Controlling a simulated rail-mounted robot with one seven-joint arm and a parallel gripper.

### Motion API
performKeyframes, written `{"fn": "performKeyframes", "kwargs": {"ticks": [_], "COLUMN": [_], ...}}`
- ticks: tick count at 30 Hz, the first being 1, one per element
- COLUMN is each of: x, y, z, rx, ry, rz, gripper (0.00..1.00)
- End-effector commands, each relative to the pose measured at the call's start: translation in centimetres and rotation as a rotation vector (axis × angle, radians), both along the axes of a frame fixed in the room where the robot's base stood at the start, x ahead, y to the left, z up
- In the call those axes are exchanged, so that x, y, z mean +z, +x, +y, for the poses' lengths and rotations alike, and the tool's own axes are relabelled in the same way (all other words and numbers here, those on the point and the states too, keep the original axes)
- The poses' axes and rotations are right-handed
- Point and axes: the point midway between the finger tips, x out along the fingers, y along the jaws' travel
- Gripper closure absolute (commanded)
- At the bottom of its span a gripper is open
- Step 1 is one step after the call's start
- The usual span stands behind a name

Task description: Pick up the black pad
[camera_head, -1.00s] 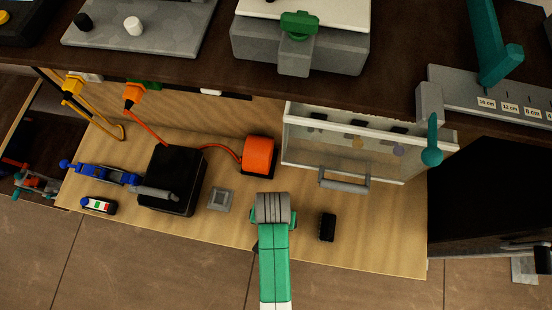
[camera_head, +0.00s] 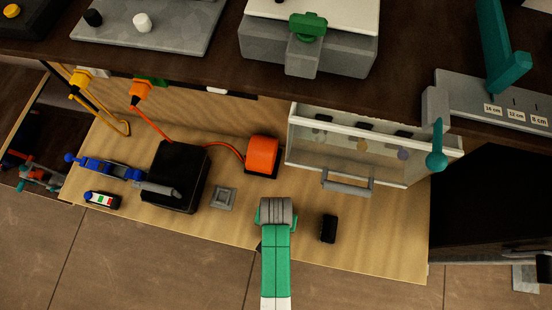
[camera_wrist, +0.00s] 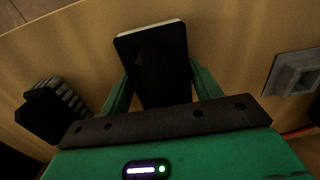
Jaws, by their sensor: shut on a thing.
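The black pad (camera_wrist: 155,62) is a flat dark block with a pale far edge, seen in the wrist view between the two green fingers. My gripper (camera_wrist: 162,82) is shut on it, one finger at each side. The pad is close to or on the light wooden surface; I cannot tell if there is a gap under it. In the head view my green arm reaches in over the front of the wooden board and its wrist hides most of the pad.
A second, ridged black block (camera_head: 328,228) lies to the right; it also shows in the wrist view (camera_wrist: 45,108). A grey square fixture (camera_head: 223,197) is to the left, beside a black box (camera_head: 175,172). An orange block (camera_head: 262,154) and a glass-fronted drawer (camera_head: 345,150) stand behind.

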Motion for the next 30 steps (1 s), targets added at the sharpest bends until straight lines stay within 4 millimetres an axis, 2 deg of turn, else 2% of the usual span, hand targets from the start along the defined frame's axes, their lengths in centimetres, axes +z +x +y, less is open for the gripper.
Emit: {"fn": "performKeyframes", "kwargs": {"ticks": [8, 15, 30], "x": [0.6, 3.8, 4.6], "y": [0.1, 0.1, -9.6], "z": [0.0, 0.0, -8.7], "rx": [0.0, 0.0, -0.003], "ry": [0.0, 0.0, -0.001], "rz": [-0.002, -0.004, 0.001], "gripper": [0.64, 0.64, 0.64]}}
